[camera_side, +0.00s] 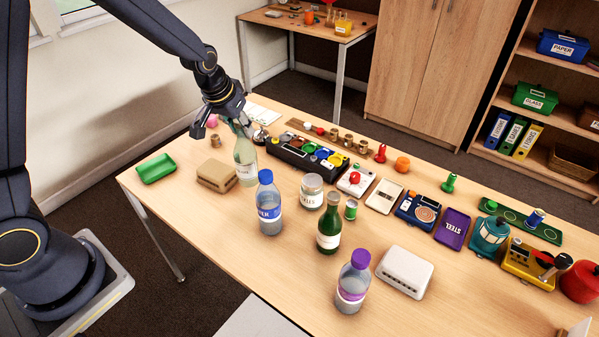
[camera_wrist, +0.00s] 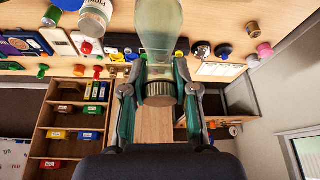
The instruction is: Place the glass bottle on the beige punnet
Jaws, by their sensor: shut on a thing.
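The glass bottle (camera_side: 245,164) is pale green and clear, with a light label. It is about upright, just right of the beige punnet. My gripper (camera_side: 239,122) is shut on its neck from above. In the wrist view my gripper (camera_wrist: 159,84) has a finger on each side of the neck below the brown cap, and the bottle's body (camera_wrist: 160,22) runs out of the top of the picture. I cannot tell if its base touches the table. The beige punnet (camera_side: 216,174) is a low box shape on the table; nothing shows on top of it.
A green tray (camera_side: 156,168) lies left of the punnet on the table (camera_side: 190,222). A black case with coloured discs (camera_side: 305,156) stands close on the right. A blue-capped bottle (camera_side: 269,205) and a jar (camera_side: 311,191) stand nearer the front. The front-left table is clear.

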